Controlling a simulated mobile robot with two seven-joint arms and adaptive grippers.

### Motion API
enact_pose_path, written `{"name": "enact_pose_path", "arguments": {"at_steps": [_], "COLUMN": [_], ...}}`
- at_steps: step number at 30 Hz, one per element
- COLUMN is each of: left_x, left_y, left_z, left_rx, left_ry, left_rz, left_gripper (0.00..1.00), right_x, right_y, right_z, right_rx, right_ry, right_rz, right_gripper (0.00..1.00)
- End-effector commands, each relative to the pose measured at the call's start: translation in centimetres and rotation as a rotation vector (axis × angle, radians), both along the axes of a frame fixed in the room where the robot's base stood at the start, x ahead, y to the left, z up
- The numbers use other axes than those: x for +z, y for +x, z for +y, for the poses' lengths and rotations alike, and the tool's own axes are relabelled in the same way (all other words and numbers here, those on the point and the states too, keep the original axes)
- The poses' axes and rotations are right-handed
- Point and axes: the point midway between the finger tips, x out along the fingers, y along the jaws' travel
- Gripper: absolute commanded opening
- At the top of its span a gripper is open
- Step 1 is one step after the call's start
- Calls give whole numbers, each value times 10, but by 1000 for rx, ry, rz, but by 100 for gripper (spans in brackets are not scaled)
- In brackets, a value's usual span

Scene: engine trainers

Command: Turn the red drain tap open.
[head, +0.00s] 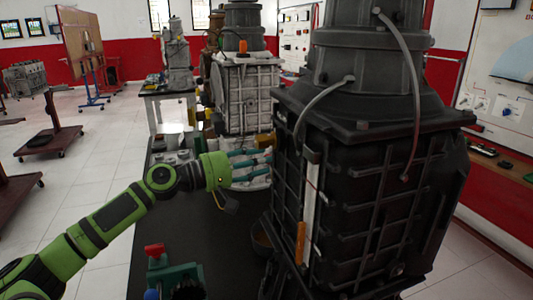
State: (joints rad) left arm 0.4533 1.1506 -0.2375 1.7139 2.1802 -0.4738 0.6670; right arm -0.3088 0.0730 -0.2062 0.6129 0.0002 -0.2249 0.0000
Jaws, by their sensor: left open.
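A small red part (154,250) sits on a green fixture (177,278) on the dark bench at the bottom of the head view; it may be the red drain tap, but I cannot tell for sure. My left gripper (264,163) is at the end of the green and black arm, above and to the right of the red part and well apart from it. Its teal fingers are open and point right, toward the large dark engine housing (365,200). I cannot tell whether they touch the housing. My right gripper is out of view.
The dark housing fills the right side, with grey hoses and an orange-handled tool (301,243) at its left face. A light grey gearbox (243,95) stands farther back on the bench. A strip of dark bench top (200,230) below my gripper is clear.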

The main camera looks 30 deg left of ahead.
Motion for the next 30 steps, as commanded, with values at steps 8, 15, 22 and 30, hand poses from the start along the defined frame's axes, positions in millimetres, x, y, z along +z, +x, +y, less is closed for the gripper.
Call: {"name": "enact_pose_path", "arguments": {"at_steps": [8, 15, 22, 30], "left_x": [0, -1, -1, -2], "left_y": [15, 16, 16, 17], "left_z": [-10, -11, -11, -11], "left_rx": [2, 2, 1, -26], "left_ry": [0, 1, 1, -2], "left_rz": [0, 0, 1, -1], "left_gripper": [43, 43, 0, 0], "right_x": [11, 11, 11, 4], "right_y": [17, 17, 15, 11], "right_z": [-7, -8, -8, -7], "right_rx": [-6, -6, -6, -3], "right_ry": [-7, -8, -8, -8], "right_rz": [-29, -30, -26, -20], "right_gripper": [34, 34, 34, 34]}}
